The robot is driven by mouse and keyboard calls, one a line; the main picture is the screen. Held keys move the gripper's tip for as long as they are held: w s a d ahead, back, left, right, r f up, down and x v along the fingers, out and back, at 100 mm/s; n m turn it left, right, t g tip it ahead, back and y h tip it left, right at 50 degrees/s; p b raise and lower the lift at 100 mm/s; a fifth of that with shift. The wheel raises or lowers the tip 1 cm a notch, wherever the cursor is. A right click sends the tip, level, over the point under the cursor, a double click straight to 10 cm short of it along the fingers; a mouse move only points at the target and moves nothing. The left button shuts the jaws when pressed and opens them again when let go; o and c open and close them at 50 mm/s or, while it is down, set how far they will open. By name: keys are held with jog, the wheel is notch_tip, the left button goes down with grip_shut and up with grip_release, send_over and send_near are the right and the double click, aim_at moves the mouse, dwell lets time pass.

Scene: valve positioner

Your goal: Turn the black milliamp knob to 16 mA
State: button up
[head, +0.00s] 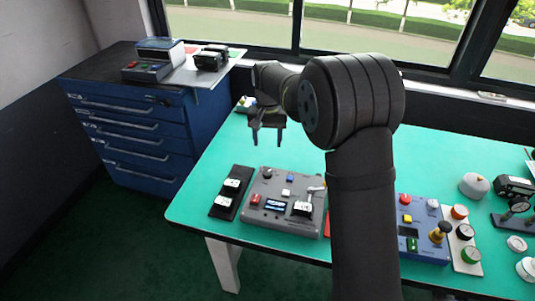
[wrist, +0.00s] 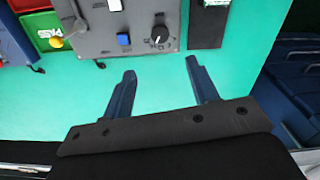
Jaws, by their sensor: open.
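In the head view the knob (head: 267,173) is at the far left corner of the grey box (head: 285,220). My gripper (head: 267,142) is open and empty, above the far side of the box. In the wrist view my gripper (wrist: 160,68) has its fingertips apart, with the knob beyond the gap and not between them.
A blue button (wrist: 123,39) is beside the knob. The box also carries a lever (head: 316,188), a lit display (head: 278,204) and a red button (head: 255,199). A black panel (head: 230,192) lies left of it; a blue control box (head: 424,225) stands right.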

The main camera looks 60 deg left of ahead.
aim_at(267, 172)
notch_tip(267, 172, up, 4)
jog(key=shift+f, duration=0.25)
notch_tip(267, 172, down, 18)
jog(key=shift+r, duration=0.25)
dwell(0.5)
jog(key=shift+r, duration=0.1)
